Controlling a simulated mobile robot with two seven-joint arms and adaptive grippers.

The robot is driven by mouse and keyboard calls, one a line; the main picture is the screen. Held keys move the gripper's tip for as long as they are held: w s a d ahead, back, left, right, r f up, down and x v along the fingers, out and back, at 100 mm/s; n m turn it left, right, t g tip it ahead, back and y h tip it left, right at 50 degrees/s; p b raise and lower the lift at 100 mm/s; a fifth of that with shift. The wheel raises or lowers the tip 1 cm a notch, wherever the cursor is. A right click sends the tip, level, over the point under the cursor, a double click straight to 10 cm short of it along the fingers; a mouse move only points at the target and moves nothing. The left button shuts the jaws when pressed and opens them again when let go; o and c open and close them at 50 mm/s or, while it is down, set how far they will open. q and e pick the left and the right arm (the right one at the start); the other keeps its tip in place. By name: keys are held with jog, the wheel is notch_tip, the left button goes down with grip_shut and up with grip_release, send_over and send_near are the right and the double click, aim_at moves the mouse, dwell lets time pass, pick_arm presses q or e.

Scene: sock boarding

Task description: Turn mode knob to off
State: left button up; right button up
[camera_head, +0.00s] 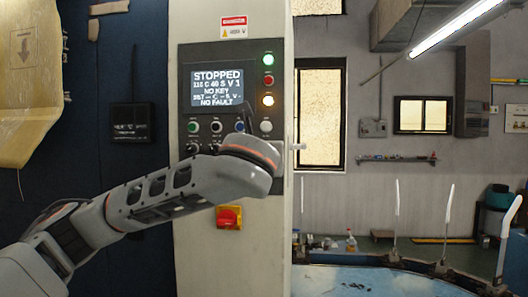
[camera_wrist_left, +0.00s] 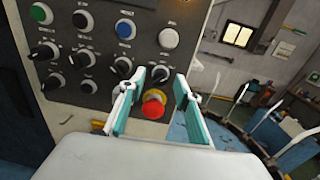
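The grey control panel (camera_head: 220,90) on a pale cabinet has a screen (camera_head: 217,86) reading "STOPPED", "NO KEY" and "NO FAULT". In the left wrist view, several black knobs with white pointer marks sit in two rows, among them one at the left (camera_wrist_left: 45,52) and one near my fingertips (camera_wrist_left: 160,75). I cannot read which is the mode knob. My left gripper (camera_wrist_left: 159,80) is open before the panel's lower right, its teal-padded fingers apart with nothing held. A red mushroom button (camera_wrist_left: 153,105) on a yellow base shows between the fingers. My right gripper is not in view.
A blue button (camera_wrist_left: 125,28) and a white button (camera_wrist_left: 168,38) sit above the knobs. A red and yellow switch (camera_head: 229,217) is lower on the cabinet, below my left wrist. At the right stands a round blue-topped machine (camera_head: 370,281) with upright white forms.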

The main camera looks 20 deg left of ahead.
pick_arm(q)
grip_shut()
jog(key=shift+n, duration=0.3)
jog(key=shift+n+p, duration=1.5)
jog(key=shift+n, duration=2.6)
grip_release()
